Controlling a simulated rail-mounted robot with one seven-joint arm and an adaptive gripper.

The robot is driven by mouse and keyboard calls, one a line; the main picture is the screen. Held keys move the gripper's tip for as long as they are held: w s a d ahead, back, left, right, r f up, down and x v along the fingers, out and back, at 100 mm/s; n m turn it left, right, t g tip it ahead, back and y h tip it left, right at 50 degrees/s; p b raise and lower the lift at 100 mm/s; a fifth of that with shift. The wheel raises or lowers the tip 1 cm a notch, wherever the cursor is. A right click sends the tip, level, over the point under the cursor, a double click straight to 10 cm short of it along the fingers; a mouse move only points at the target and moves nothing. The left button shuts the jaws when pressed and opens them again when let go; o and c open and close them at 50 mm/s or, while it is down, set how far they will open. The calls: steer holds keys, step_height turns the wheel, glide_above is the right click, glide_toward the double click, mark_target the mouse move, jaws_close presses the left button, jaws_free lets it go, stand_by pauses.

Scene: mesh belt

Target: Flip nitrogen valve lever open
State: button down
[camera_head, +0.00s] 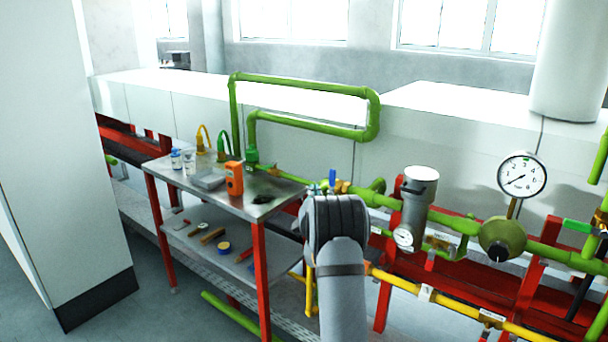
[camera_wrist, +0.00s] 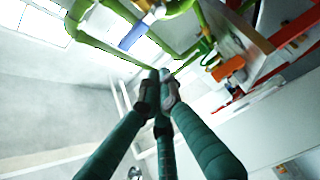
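A blue lever (camera_head: 332,178) stands upright on a brass-coloured valve fitting (camera_head: 341,187) in the green pipe, just behind my arm in the head view. The blue lever also shows in the wrist view (camera_wrist: 133,34), above and left of my fingertips and apart from them. I cannot read a label naming it nitrogen. A green lever (camera_head: 577,225) lies along another valve at the far right. My gripper (camera_wrist: 160,88) has its dark teal fingers drawn together at the tips, with nothing seen between them. In the head view my wrist mostly hides it.
A metal cart (camera_head: 277,203) with red legs holds an orange device (camera_head: 234,178) and small items left of my arm. A grey filter body (camera_head: 417,212), a large gauge (camera_head: 522,175) and a yellow pipe (camera_head: 455,303) stand to the right.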

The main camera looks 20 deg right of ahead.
mark_target(332, 183)
steer(key=shift+s+d+r, duration=0.1)
steer(key=shift+s+d, duration=0.05)
steer(key=shift+s, duration=0.05)
steer(key=shift+w, duration=0.1)
steer(key=w+d+p, duration=0.5)
steer(key=w, duration=0.1)
steer(key=shift+p, duration=0.35)
stand_by(0.6)
steer(key=shift+d, duration=0.15)
steer(key=b, duration=0.2)
steer(key=shift+f+b, duration=0.3)
steer(key=shift+b, duration=0.05)
